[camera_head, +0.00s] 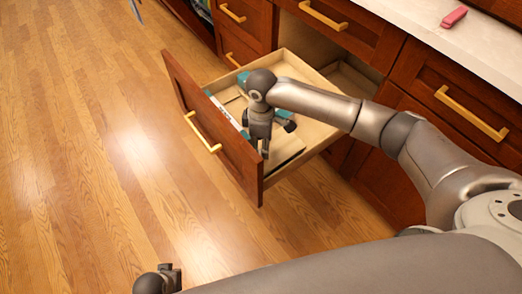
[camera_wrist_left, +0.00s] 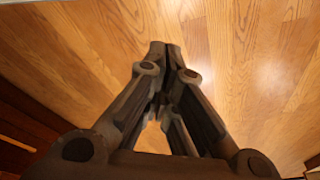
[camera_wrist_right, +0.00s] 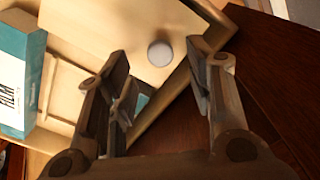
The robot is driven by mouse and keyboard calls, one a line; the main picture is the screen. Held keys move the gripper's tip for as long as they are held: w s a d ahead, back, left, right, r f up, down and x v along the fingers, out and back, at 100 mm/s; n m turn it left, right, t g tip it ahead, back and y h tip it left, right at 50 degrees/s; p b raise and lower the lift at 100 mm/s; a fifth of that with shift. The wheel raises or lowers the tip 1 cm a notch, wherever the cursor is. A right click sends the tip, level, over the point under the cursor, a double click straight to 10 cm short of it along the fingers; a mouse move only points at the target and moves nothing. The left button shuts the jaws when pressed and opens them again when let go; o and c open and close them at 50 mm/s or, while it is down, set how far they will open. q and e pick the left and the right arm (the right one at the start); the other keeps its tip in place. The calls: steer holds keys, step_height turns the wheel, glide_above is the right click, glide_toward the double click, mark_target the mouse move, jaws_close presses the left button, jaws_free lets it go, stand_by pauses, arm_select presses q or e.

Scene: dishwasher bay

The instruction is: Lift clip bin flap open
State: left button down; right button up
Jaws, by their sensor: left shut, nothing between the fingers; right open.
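My right gripper (camera_head: 265,150) points down into the open drawer, near its front right part. In the right wrist view its fingers (camera_wrist_right: 158,58) are spread. Past them is a pale flat panel (camera_wrist_right: 110,25) with a small grey round knob (camera_wrist_right: 160,53), which shows between the fingertips; I see no contact with it. I cannot tell for certain whether this panel is the clip bin flap. My left gripper (camera_wrist_left: 165,50) is shut and empty above the floor; part of it shows at the bottom of the head view.
The drawer front (camera_head: 215,130) with its brass handle (camera_head: 202,132) stands pulled out from the cabinets. A blue and white box (camera_wrist_right: 18,80) lies in the drawer, left of the right gripper in its wrist view. A pink object (camera_head: 454,17) lies on the counter.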

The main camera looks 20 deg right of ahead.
mark_target(275, 147)
arm_select(q)
steer(key=shift+w+r+b, duration=0.2)
steer(key=shift+w+r, duration=0.05)
steer(key=shift+r, duration=0.55)
steer(key=shift+w+r+b, duration=0.15)
steer(key=shift+w+r, duration=0.1)
steer(key=shift+r, duration=0.55)
arm_select(e)
steer(key=shift+f, duration=1.9)
jaws_close()
